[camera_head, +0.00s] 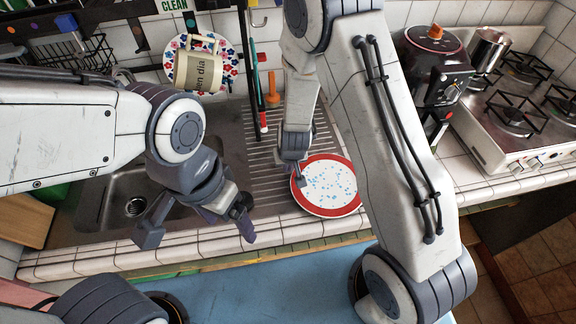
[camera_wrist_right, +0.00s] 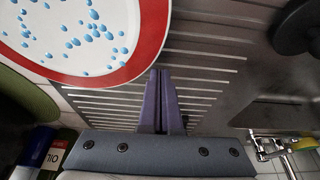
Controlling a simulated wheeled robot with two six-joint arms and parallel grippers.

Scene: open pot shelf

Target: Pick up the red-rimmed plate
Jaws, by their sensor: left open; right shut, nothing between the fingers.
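The red-rimmed plate (camera_head: 335,187), white with blue spots, lies face up at the right end of the ribbed drainboard (camera_head: 268,190), by the counter's front edge. It also fills the upper left of the right wrist view (camera_wrist_right: 75,38). My right gripper (camera_head: 302,182) is at the plate's left rim, with its purple fingers (camera_wrist_right: 161,75) shut together and empty. The fingertips look close beside the red rim; I cannot tell whether they touch it. My left gripper (camera_head: 198,232) is open and empty, over the sink's front edge, left of the plate.
The sink basin (camera_head: 120,195) is at the left. A flowered plate (camera_head: 180,72) and a lettered mug (camera_head: 197,68) are against the tiled wall. Bottles (camera_wrist_right: 35,150) show lower left in the wrist view.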

